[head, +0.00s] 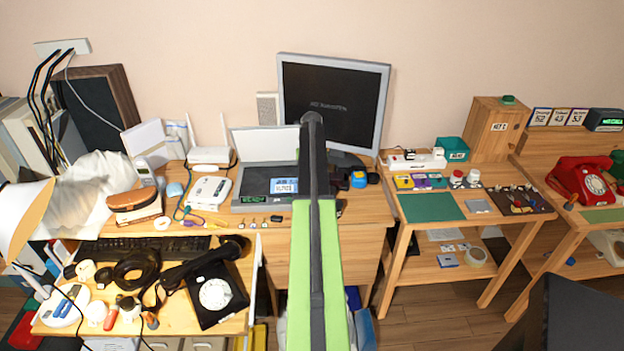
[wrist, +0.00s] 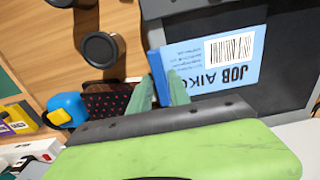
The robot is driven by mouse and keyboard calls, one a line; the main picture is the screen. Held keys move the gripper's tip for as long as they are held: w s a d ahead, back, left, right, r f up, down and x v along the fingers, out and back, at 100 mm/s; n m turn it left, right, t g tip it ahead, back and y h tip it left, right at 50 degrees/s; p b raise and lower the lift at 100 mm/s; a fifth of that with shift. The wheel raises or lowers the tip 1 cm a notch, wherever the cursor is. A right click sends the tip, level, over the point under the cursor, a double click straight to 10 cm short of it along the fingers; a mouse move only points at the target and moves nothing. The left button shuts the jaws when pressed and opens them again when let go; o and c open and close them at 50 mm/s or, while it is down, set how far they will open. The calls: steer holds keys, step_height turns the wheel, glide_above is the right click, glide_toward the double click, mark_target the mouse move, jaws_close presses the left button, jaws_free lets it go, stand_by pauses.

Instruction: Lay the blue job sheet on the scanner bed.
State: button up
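The blue job sheet (wrist: 212,62), printed JOB AIKO with a barcode, is over the dark scanner bed (wrist: 290,40), near one edge of its grey frame. In the head view the sheet (head: 284,186) appears flat within the bed (head: 255,187), under the raised scanner lid (head: 265,145). I cannot tell whether its whole underside touches the bed. A darker blue upright tab stands at the sheet's edge. My gripper (wrist: 160,88) has its green fingertips on either side of this tab, with no clear gap. In the head view my arm hides the gripper.
A monitor (head: 335,105) stands behind the scanner. A white telephone (head: 208,190) is to its left, and small items lie along the desk's front. In the wrist view, a black round object (wrist: 100,48) and a blue-and-yellow object (wrist: 66,110) lie beside the fingers.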

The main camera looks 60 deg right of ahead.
steer(key=o, duration=0.3)
step_height(320, 180, up, 17)
steer(key=p, duration=1.7)
steer(key=shift+r, duration=0.2)
steer(key=shift+w, duration=0.15)
